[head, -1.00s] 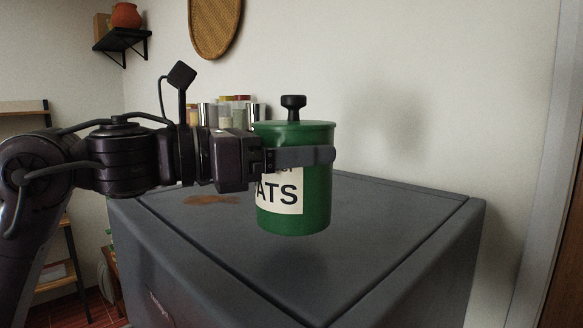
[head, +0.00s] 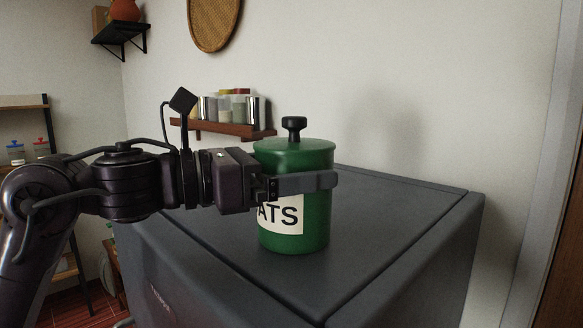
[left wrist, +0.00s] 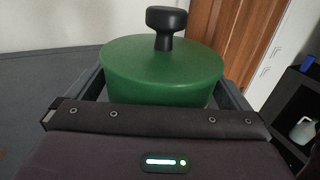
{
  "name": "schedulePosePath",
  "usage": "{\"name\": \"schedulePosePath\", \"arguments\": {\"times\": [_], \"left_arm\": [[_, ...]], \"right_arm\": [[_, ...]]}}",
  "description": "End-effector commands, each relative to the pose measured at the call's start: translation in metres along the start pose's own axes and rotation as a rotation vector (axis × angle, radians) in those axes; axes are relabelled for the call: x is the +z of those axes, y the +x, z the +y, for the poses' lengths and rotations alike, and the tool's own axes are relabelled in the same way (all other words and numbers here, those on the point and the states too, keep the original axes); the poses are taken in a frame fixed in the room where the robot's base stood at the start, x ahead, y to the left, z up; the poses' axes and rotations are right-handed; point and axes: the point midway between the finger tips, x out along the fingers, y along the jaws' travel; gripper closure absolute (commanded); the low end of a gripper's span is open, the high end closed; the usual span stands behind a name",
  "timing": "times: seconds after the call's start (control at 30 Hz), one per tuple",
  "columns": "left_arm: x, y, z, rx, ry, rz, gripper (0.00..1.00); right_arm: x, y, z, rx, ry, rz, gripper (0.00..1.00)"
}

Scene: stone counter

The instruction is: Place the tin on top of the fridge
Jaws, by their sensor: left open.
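The green tin (head: 297,228) has a black knob on its lid and a white label reading "ATS". It stands upright on the top of the dark grey fridge (head: 400,207), near the front edge. My left gripper (head: 318,181) comes in from the left at the tin's upper half, with its fingers on either side of the tin. It is open. In the left wrist view the tin's lid (left wrist: 160,68) sits between the two fingers, and its lower body is hidden. My right gripper is not in view.
A small wall shelf (head: 222,130) with several jars is behind the fridge. Another shelf with a clay pot (head: 125,10) is at upper left. The fridge top right of and behind the tin is clear.

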Motion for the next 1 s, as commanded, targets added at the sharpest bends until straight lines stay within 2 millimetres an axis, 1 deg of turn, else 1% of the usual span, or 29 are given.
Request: {"name": "schedulePosePath", "arguments": {"times": [0.1,0.17,0.27,0.5,0.6,0.7,0.83,1.0], "left_arm": [[0.005,0.0,0.0,0.0,0.0,0.0,0.0],[-0.001,-0.009,0.001,0.003,0.002,-0.001,0.0],[-0.003,-0.027,0.001,0.005,0.004,-0.001,0.0],[-0.003,-0.081,0.001,0.007,0.003,-0.001,0.0],[-0.002,-0.098,0.0,0.004,0.003,-0.001,0.0],[0.0,-0.11,0.001,0.003,0.001,0.0,0.0],[0.002,-0.119,0.0,0.001,0.0,0.0,0.0],[0.003,-0.121,0.0,0.0,-0.001,0.0,0.0]], "right_arm": [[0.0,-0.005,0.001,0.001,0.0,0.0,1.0],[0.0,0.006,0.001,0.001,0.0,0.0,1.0],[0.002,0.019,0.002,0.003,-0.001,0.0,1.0],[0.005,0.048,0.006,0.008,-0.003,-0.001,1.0],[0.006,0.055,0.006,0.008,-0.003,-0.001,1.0],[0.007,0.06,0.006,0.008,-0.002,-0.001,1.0],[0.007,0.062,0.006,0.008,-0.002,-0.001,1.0],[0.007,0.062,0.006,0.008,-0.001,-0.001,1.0]]}}
